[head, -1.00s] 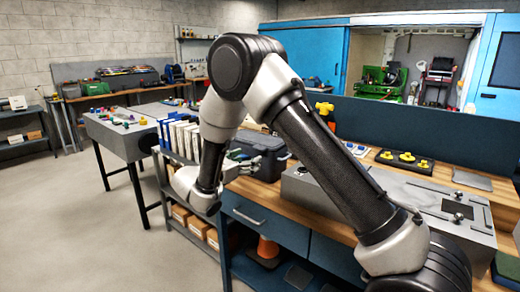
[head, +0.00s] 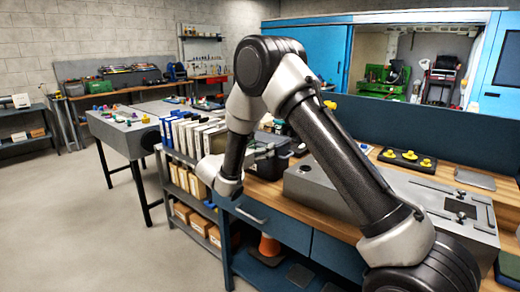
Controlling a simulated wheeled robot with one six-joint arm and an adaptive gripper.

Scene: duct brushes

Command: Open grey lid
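A long grey metal box (head: 408,190) lies on the wooden workbench at the right, partly hidden behind my arm. I cannot tell which of these bears the grey lid. My gripper (head: 268,150) is at the bin's near left side, small and dark; its finger opening and any contact are unclear.
A black tray with yellow knobs (head: 407,159) and a flat grey plate (head: 474,179) lie behind the box. White and blue binders (head: 190,135) fill a shelf left of the bench. Floor at left is clear.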

